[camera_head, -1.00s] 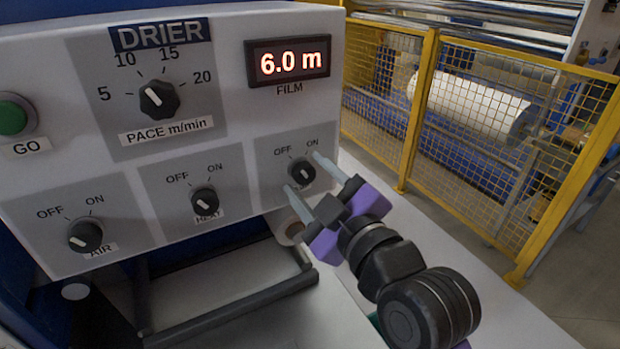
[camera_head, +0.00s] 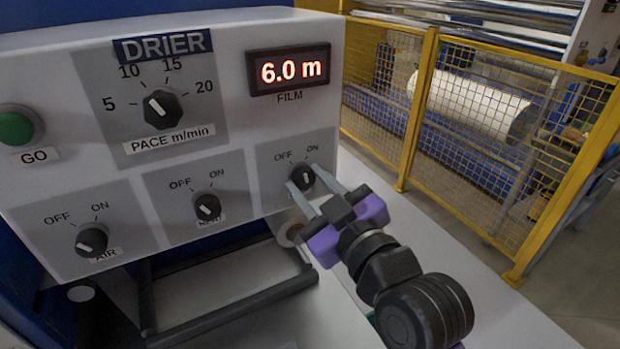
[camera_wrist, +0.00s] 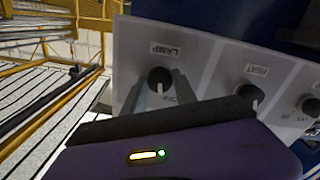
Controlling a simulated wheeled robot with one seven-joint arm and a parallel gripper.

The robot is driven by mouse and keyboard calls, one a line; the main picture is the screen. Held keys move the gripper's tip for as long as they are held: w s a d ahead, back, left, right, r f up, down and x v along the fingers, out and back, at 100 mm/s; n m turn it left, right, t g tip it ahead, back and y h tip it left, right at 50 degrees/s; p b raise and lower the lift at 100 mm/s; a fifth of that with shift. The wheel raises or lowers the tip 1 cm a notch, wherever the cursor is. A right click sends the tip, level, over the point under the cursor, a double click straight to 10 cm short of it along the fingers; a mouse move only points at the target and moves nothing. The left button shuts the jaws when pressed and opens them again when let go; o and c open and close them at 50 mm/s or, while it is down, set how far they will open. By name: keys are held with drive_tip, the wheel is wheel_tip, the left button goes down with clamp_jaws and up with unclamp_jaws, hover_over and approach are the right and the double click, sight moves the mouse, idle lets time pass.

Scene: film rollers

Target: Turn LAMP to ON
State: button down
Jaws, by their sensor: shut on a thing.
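The LAMP knob (camera_head: 302,176) is a small black dial with a white pointer line, at the right end of the lower row on the DRIER panel. My gripper (camera_head: 302,180) is shut on it, with one grey finger on each side. OFF is printed above left of the knob and ON above right. The pointer looks close to upright, but I cannot tell exactly which mark it faces. The wrist view shows the LAMP knob (camera_wrist: 160,78) upside down between the fingers, its LAMP label readable and its ON mark hidden.
The HEAT knob (camera_head: 207,206) and AIR knob (camera_head: 91,241) sit left of LAMP. Above are the PACE dial (camera_head: 162,105), the green GO button (camera_head: 15,129) and the film display (camera_head: 288,69) reading 6.0 m. A yellow mesh fence (camera_head: 480,125) stands at right.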

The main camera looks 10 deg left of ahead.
drive_tip(key=m+p, duration=0.2)
drive_tip(key=m, duration=0.1)
drive_tip(key=shift+r+m, duration=0.1)
drive_tip(key=shift+m, duration=0.3)
drive_tip(key=shift+m+p, duration=1.05)
drive_tip(key=shift+m, duration=1.15)
drive_tip(key=c, duration=1)
unclamp_jaws()
